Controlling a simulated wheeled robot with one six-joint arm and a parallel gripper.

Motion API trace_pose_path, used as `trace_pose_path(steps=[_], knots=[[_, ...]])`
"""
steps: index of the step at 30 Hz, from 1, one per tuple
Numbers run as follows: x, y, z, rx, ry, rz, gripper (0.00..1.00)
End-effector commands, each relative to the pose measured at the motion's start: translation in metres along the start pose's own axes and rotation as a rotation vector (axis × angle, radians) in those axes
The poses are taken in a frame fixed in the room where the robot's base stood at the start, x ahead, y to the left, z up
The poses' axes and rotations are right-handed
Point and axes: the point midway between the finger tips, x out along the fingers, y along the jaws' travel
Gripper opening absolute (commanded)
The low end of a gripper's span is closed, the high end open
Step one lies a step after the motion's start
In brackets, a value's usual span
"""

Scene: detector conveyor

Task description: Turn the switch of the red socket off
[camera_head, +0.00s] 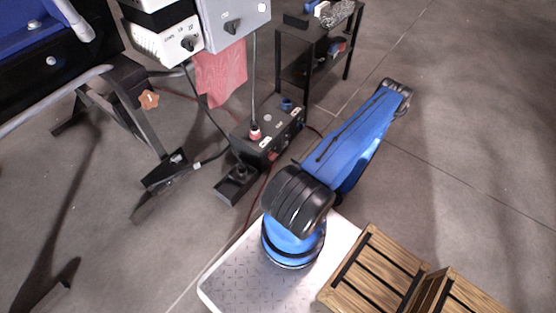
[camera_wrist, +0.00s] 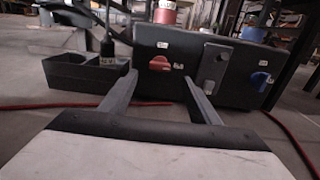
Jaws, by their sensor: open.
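The black socket box (camera_head: 240,140) stands on the floor, with a red plug (camera_head: 254,133) and a blue plug (camera_head: 286,104) on top. In the wrist view, the box (camera_wrist: 225,95) faces me. Its red switch (camera_wrist: 159,63) is a small knob on the left of the front face, below the red socket (camera_wrist: 165,12). A blue switch (camera_wrist: 261,80) is on the right. My gripper (camera_wrist: 156,84) is open and empty. Its fingertips lie to the left and right of the red switch, a little lower in the picture; they appear short of it. The gripper is not discernible in the head view.
A black tray-like block (camera_wrist: 80,72) with a cable sits left of the box. Red cable (camera_wrist: 290,140) runs along the floor. A dark metal table (camera_head: 310,35) stands behind the box. Wooden crates (camera_head: 375,268) are at lower right. Floor on the right is clear.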

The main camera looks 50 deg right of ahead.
Motion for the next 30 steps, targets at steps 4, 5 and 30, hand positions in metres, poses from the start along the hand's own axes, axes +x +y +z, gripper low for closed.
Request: trace_pose_path(steps=[4, 5, 30], knots=[[0.017, 0.000, 0.000, 0.001, 0.000, 0.003, 0.56], [0.020, 0.000, 0.000, 0.001, 0.000, 0.003, 0.56], [0.085, 0.000, 0.000, 0.000, -0.001, 0.000, 0.56]])
